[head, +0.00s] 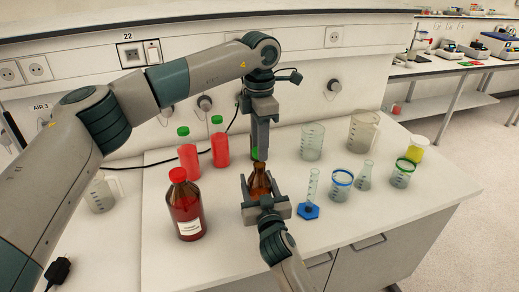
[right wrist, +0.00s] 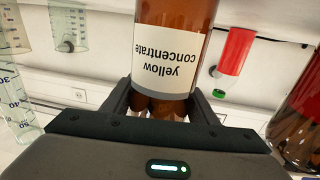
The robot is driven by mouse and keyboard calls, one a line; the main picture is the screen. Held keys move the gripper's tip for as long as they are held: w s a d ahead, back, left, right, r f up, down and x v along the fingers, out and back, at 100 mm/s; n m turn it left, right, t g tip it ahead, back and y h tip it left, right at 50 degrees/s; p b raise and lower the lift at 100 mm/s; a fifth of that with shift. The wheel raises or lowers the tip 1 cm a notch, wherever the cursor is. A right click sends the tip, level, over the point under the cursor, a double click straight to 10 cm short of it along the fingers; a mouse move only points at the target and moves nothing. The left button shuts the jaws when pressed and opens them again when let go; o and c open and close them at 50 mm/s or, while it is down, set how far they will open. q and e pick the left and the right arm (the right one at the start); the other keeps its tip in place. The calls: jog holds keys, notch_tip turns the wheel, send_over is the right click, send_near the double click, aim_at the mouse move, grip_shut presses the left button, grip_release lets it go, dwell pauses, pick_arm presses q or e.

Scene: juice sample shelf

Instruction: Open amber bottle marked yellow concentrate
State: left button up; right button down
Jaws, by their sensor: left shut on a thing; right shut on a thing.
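The amber bottle (head: 259,180) stands upright near the middle of the bench. Its white label, reading "yellow concentrate", shows upside down in the right wrist view (right wrist: 170,60). My right gripper (head: 264,196) comes from the front and is shut around the bottle's body; its fingers flank the bottle in the right wrist view (right wrist: 160,108). My left gripper (head: 261,154) points down from above and is shut at the bottle's top. A bit of green cap (head: 254,154) shows beside its fingertips. The fingers hide most of the cap, so I cannot tell whether it still touches the neck.
A large red-capped brown bottle (head: 187,208) stands left. Two red bottles with green caps (head: 189,158) (head: 219,146) stand behind. A graduated cylinder (head: 310,190) with blue base is close right, with several beakers and a flask (head: 364,178) beyond. The front-right bench top is clear.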

pick_arm(q)
jog(key=shift+r, duration=1.05)
pick_arm(e)
jog(key=c, duration=0.6)
grip_release()
jog(key=shift+c, duration=0.2)
pick_arm(q)
notch_tip(320, 180, down, 3)
jog(key=b, duration=0.2)
jog(key=shift+r+b, duration=0.2)
jog(key=shift+b, duration=0.1)
jog(key=shift+f, duration=0.1)
pick_arm(e)
jog(key=v, duration=1.2)
